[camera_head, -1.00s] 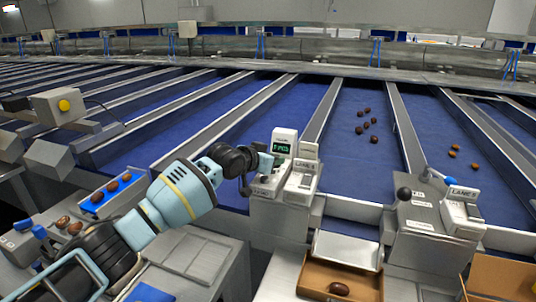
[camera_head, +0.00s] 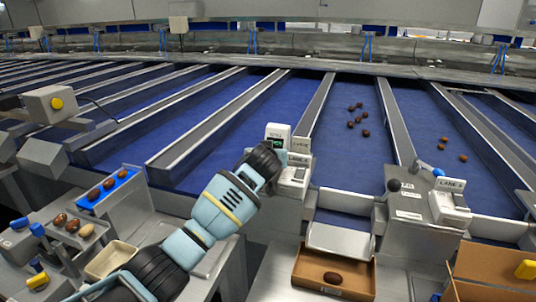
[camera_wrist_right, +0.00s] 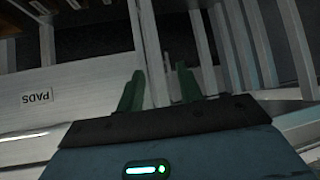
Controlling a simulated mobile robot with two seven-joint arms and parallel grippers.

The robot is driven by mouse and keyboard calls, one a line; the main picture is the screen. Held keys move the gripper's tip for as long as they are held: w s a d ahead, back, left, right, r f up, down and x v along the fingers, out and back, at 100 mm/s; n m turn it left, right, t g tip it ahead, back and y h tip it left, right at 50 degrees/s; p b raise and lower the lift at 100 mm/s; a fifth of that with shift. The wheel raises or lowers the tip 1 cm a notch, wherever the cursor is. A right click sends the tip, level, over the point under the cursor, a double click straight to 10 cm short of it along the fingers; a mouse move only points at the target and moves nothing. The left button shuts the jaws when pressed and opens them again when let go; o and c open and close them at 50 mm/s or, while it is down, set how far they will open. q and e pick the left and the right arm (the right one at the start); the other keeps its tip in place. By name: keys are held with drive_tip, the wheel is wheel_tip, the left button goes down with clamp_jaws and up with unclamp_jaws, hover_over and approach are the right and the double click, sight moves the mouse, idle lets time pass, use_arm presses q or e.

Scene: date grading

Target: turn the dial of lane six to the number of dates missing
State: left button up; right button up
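The nearer lane unit has a white display box (camera_head: 277,131) with a small green screen, partly hidden by my left arm. A white housing (camera_head: 294,178) stands beside it; its label is too small to read. No dial shows clearly on this unit. Another unit (camera_head: 412,207) to the right has a black knob (camera_head: 393,186), a blue lever and a lane label. Several dark dates (camera_head: 357,117) lie on the blue belt between the units. My right gripper (camera_wrist_right: 160,88) shows open and empty, fingers apart.
An open cardboard box (camera_head: 305,264) holds one dark date. A blue tray (camera_head: 122,178) with several dates and a pale empty tray (camera_head: 110,259) are at left. Lighter dates (camera_head: 463,157) lie on the right belt.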

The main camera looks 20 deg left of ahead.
idle(0.4)
use_arm(q)
drive_tip(key=o, duration=1)
drive_tip(key=shift+s, duration=0.1)
drive_tip(key=shift+v, duration=3.8)
drive_tip(key=shift+d+r, duration=0.1)
drive_tip(key=shift+d, duration=0.1)
